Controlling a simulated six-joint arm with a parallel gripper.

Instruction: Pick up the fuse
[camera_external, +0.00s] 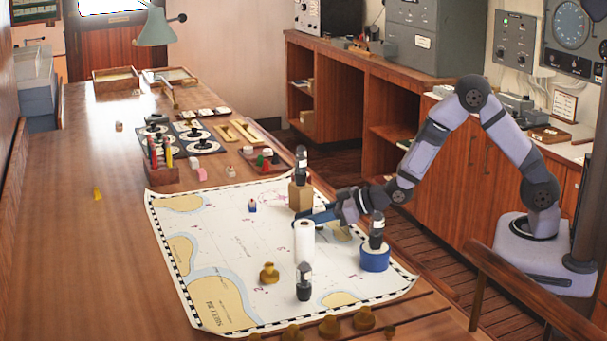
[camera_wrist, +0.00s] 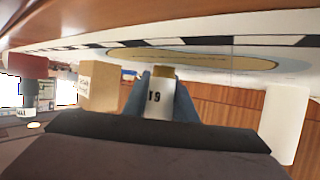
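A white cylinder with a brass-coloured end and dark characters, which looks like the fuse (camera_wrist: 159,98), sits between the two blue fingers of my gripper (camera_wrist: 163,88) in the wrist view. The fingers lie against both its sides, and its brass end reaches past the fingertips. In the external view my gripper (camera_external: 318,216) points left, low over the chart (camera_external: 205,225), between the cardboard box (camera_external: 300,197) and the white roll (camera_external: 304,243). I cannot make out the fuse there.
A black labelled cylinder (camera_external: 301,166) stands on the box, another (camera_external: 376,230) on a blue ring (camera_external: 375,258), and a third (camera_external: 304,282) on the chart. A brass piece (camera_external: 269,273) is nearby. The table's left side (camera_external: 105,260) is mostly clear.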

